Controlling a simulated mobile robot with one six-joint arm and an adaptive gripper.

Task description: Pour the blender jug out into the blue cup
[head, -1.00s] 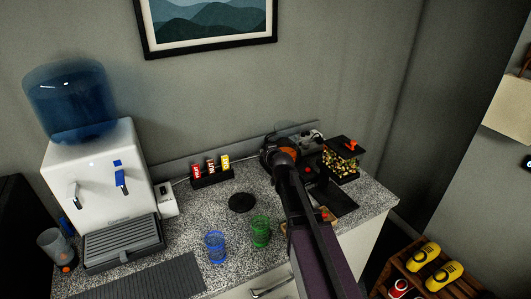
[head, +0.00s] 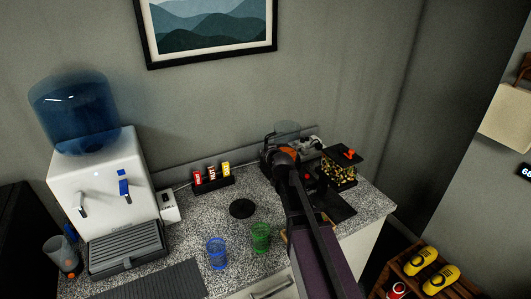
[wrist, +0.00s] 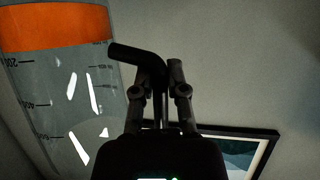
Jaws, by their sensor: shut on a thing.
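The blender jug (wrist: 60,95) is clear with measuring marks and an orange band that looks like its contents. It fills the left of the wrist view. In the head view its clear rim (head: 287,127) shows above my gripper (head: 281,156), at the back of the counter. My gripper (wrist: 160,92) is shut on the jug's dark bent handle, seen between the fingers in the wrist view. The blue cup (head: 217,254) stands upright near the counter's front, left of and nearer than the jug. My arm hides part of the jug and the counter beneath it.
A green cup (head: 260,238) stands just right of the blue one. A black disc (head: 242,208) lies behind them. A rack of bars (head: 213,182), a water dispenser (head: 105,195) and a lidded snack box (head: 340,168) stand around.

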